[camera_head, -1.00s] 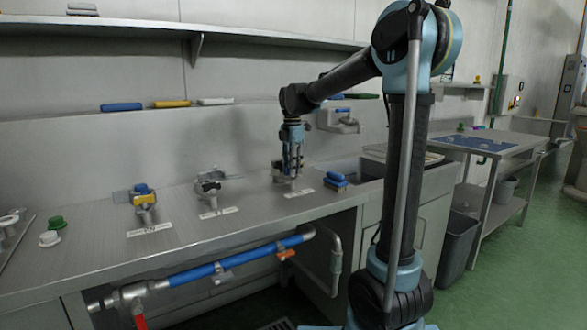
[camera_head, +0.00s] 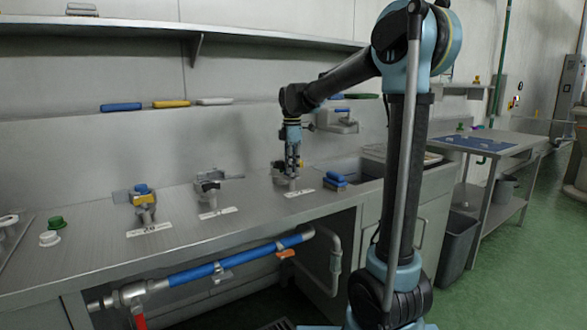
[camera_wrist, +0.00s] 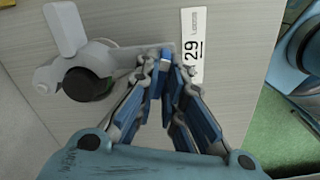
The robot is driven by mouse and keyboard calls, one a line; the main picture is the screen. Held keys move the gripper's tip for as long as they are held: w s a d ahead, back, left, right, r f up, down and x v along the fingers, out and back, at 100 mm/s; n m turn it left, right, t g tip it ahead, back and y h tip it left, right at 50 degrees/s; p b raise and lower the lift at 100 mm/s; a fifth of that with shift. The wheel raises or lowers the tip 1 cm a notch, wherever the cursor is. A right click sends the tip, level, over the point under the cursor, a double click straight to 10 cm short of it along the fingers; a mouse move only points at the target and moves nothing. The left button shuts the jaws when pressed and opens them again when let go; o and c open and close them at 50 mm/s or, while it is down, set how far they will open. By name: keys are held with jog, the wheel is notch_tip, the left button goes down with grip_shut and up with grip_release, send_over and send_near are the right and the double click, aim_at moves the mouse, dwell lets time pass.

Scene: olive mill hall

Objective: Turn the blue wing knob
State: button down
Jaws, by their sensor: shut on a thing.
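My gripper (camera_head: 291,172) points down at the right-hand valve fitting (camera_head: 279,180) on the steel counter. In the wrist view my gripper (camera_wrist: 166,68) has its fingertips together on a small blue piece, which I take to be the blue wing knob (camera_wrist: 165,56). The fingers hide most of it, so its angle is unclear. A grey bar runs from it to a grey fitting with a dark round part (camera_wrist: 88,84) and a pale plate. A white label reading 29 (camera_wrist: 193,48) lies beside the fingertips. In the head view the fingers cover the knob.
Green and white knobs (camera_head: 52,230) sit at the far left.

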jog(key=m, duration=0.4)
jog(key=shift+w+a+m, duration=0.15)
jog(key=shift+m, duration=0.15)
jog(key=m, duration=0.3)
jog(key=shift+m, duration=0.4)
jog(key=m, duration=1.2)
jog(key=shift+m, duration=0.3)
jog(key=m, duration=0.3)
jog(key=shift+m, duration=0.3)
jog(key=m, duration=0.4)
jog(key=shift+m, duration=1.7)
